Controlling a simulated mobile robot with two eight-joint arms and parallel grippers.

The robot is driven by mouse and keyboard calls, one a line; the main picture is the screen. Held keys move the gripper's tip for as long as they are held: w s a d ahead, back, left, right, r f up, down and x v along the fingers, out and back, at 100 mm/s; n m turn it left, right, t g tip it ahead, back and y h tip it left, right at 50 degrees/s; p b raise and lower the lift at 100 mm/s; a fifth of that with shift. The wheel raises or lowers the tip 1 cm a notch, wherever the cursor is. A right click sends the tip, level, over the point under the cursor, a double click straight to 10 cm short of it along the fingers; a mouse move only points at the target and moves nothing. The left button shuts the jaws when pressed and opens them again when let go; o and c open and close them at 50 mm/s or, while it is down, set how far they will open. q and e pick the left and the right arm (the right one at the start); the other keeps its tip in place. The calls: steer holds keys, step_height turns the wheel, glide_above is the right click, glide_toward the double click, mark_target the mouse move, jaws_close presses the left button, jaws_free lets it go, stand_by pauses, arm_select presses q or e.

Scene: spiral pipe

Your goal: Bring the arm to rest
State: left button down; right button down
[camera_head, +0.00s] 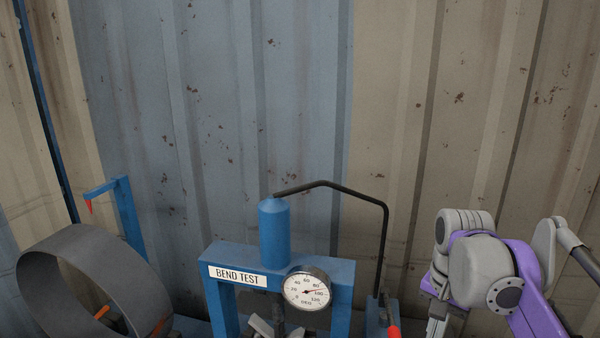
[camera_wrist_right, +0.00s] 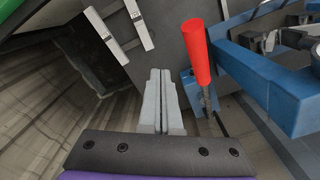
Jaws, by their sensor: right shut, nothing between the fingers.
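My right arm comes in from the right in the head view, with grey and purple links. My right gripper (camera_head: 437,325) points down at the bottom edge there, and its fingertips are cut off. In the right wrist view, my right gripper (camera_wrist_right: 160,75) has its two grey fingers together with nothing between them. It is to the left of a red-handled lever (camera_wrist_right: 199,55), apart from it as far as I can tell. The red handle also shows in the head view (camera_head: 393,332). My left gripper is not in view.
A blue bend test press (camera_head: 342,275) with a dial gauge (camera_head: 306,289) stands at centre, a black hose (camera_head: 386,235) running to its right. A grey pipe ring (camera_head: 60,260) and blue post (camera_head: 130,215) are at left. A corrugated wall (camera_head: 250,120) closes the back.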

steer(key=s+a+f+n+t, duration=0.3)
steer(key=s+f+n, duration=0.1)
steer(key=f, duration=0.5)
steer(key=s+a+f+n+t, duration=0.3)
steer(key=s+f+n, duration=0.1)
steer(key=s+f, duration=0.3)
step_height(320, 180, down, 2)
steer(key=shift+a+f+n, duration=0.1)
steer(key=shift+a+n, duration=0.25)
steer(key=shift+n, duration=0.05)
steer(key=shift+s, duration=0.15)
stand_by(1.7)
